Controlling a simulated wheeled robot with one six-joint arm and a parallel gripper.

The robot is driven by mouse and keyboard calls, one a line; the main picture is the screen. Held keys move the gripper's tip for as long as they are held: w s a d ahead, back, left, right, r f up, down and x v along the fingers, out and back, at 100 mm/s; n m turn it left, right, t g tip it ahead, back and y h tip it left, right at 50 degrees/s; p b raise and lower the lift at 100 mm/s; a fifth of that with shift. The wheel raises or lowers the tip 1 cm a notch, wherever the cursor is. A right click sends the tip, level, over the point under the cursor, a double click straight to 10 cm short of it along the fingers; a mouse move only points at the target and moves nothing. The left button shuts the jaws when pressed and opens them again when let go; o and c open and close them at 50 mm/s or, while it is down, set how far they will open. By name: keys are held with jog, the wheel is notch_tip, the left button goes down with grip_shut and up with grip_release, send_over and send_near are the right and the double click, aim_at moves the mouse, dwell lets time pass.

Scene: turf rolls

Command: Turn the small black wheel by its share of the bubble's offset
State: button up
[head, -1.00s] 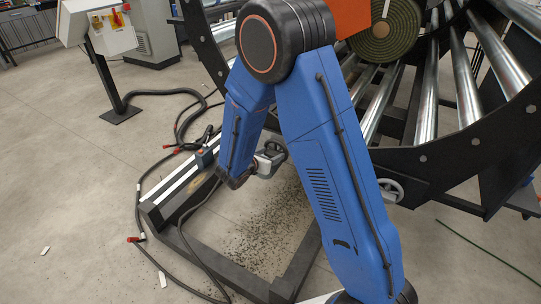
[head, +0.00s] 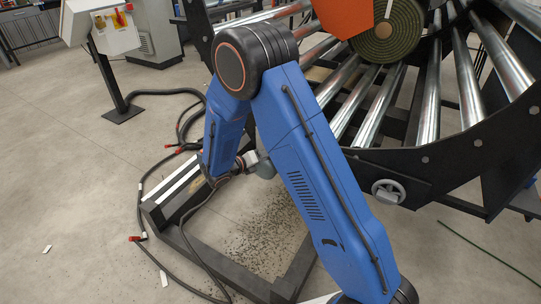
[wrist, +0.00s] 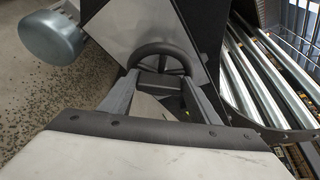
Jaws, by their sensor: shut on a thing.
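The small black wheel (wrist: 164,52), with a dark round rim and spokes, shows in the upper middle of the wrist view. My gripper (wrist: 161,78) has one finger on each side of it and is shut on it. The wheel's far side and the exact contact at the fingertips are hard to make out. In the head view the gripper's end is mostly hidden behind my blue arm, and the small black wheel cannot be made out there. No bubble or level vial can be made out in either view.
A pale spoked handwheel (head: 388,192) sits on the black roller frame (head: 430,168) at right. A rolled turf (head: 384,38) lies above steel rollers. A rounded grey metal disc (wrist: 55,38) is left of my gripper. Cables (head: 142,205) and scattered crumbs lie on the floor.

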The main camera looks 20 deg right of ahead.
jog(key=shift+w+a+f+n+h, duration=0.15)
jog(key=shift+n+h, duration=0.45)
jog(key=shift+n, duration=0.7)
jog(key=shift+s+d+f+n+h, duration=0.1)
jog(key=shift+f+n+h, duration=0.35)
jog(key=shift+n, duration=0.85)
jog(key=shift+w+a+f+n+h, duration=0.1)
jog(key=shift+n+h, duration=0.65)
jog(key=shift+n, duration=0.55)
jog(key=o, duration=1)
jog(key=shift+o, duration=0.2)
jog(key=shift+a, duration=0.1)
jog(key=v, duration=1.7)
jog(key=shift+a, duration=0.15)
